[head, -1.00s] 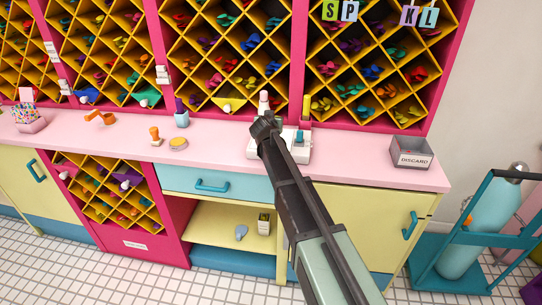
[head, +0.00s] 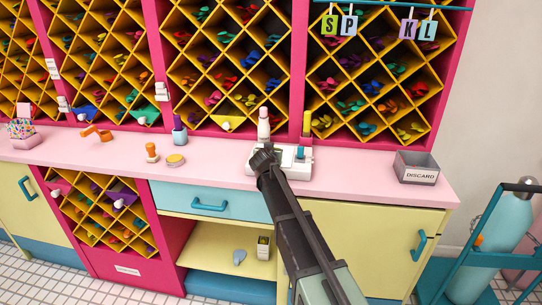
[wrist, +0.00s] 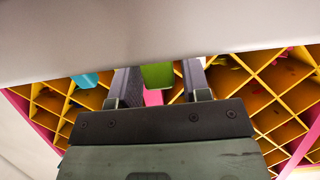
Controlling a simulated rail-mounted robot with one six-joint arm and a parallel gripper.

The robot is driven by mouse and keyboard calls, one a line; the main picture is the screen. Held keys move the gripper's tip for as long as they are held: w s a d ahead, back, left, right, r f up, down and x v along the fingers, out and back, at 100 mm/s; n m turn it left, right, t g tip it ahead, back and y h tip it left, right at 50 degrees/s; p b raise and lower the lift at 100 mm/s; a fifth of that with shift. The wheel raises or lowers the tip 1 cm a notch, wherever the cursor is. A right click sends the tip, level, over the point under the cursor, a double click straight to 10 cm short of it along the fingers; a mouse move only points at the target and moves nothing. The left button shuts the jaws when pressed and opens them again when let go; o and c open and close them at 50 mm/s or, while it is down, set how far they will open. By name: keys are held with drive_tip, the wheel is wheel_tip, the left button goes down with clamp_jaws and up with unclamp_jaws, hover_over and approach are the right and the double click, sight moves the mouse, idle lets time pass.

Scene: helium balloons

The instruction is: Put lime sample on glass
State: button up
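My gripper (head: 263,157) is over the left part of a white device (head: 252,169) on the pink counter. In the wrist view its two fingers (wrist: 160,82) stand apart with a lime-green block (wrist: 158,76) between them. There is a narrow gap to the right finger, and a pale grey surface hides the fingertips. I cannot tell whether the block is held or lies beyond the fingers, nor whether it is the lime sample. A tall yellow-lime piece (head: 307,123) stands behind the device's right end. I cannot make out the glass.
A grey DISCARD bin (head: 417,169) stands at the counter's right. Letter cards (head: 331,25) hang above. The counter's front right is clear.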

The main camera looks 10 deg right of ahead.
drive_tip(key=shift+o, duration=0.6)
drive_tip(key=shift+r, duration=0.1)
drive_tip(key=shift+s+r+p, duration=0.15)
drive_tip(key=shift+r+p, duration=0.05)
drive_tip(key=shift+p, duration=0.15)
drive_tip(key=p+v, duration=0.4)
drive_tip(key=v, duration=0.7)
drive_tip(key=shift+s, duration=0.3)
drive_tip(key=s+d+f+g, duration=0.3)
drive_tip(key=s, duration=0.3)
drive_tip(key=s+d+f+g, duration=0.2)
drive_tip(key=s+f, duration=0.1)
drive_tip(key=s, duration=0.3)
drive_tip(key=s+f+n+g+y, duration=0.2)
drive_tip(key=s+g, duration=0.2)
drive_tip(key=s, duration=0.5)
drive_tip(key=s+a+f+n+g+y, duration=0.1)
drive_tip(key=s+f+n+g+y, duration=0.1)
drive_tip(key=s, duration=0.7)
drive_tip(key=shift+s+a+f+g+y, duration=0.3)
drive_tip(key=shift+s+g, duration=0.1)
drive_tip(key=shift+g, duration=0.5)
